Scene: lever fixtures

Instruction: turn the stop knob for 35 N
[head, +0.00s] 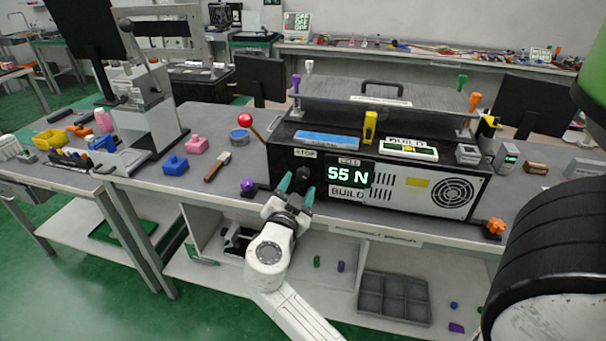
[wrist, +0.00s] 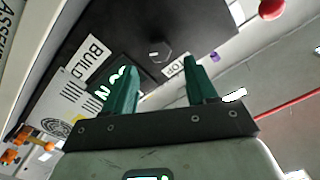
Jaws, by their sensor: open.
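The black stop knob (head: 302,174) is on the dark front panel of the machine (head: 330,215), below the STOP label (head: 305,153). In the wrist view the knob (wrist: 160,50) is a dark, hexagonal shape beyond the gap between the fingers. My gripper (head: 296,186) is open, with its green fingers pointing at the panel around the knob's place. In the wrist view the fingers (wrist: 158,72) are apart with nothing between them, short of the knob. The green display (head: 349,175) reads 55 N, under a CELL label. The knob's exact turn is hard to tell.
A red-balled lever (head: 246,120) rises left of the machine. A purple knob (head: 248,185) sits at its lower left and an orange one (head: 495,226) at its lower right. A hammer (head: 217,167) and blue block (head: 175,165) lie on the bench to the left.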

